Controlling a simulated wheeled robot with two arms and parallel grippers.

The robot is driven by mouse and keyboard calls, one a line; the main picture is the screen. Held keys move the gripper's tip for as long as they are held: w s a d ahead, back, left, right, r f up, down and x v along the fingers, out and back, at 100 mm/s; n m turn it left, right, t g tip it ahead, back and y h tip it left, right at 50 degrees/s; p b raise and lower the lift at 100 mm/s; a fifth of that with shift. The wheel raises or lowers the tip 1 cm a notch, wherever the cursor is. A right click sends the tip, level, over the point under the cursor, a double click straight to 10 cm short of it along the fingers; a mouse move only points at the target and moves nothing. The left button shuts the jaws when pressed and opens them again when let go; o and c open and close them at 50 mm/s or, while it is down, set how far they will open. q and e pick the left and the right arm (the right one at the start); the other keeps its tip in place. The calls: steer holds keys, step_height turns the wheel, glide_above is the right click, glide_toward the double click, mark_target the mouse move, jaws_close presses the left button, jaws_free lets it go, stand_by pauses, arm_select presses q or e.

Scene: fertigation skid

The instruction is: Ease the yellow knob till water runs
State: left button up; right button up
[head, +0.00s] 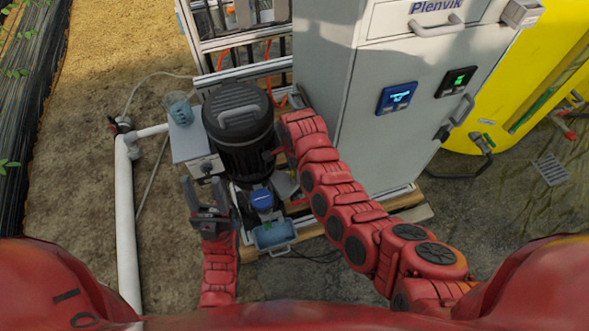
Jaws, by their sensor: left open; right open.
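I cannot make out the yellow knob in the head view; the big yellow tank (545,70) at the right is a different thing. My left gripper (205,186) is open and empty, its two dark fingers apart. It is just below a grey box and left of the black motor's (238,130) lower end. My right arm reaches up from the lower right, its far end beside the motor and the cabinet. The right gripper's fingers cannot be made out there. No running water can be seen.
A grey cabinet (335,110) with two small screens stands right of the motor. A clear beaker (180,111) stands on the grey box (190,146). A blue-capped part (262,199) and a blue tray (275,236) are below the motor. A white pipe (124,220) runs along the left.

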jaws_close()
stand_by(0.4)
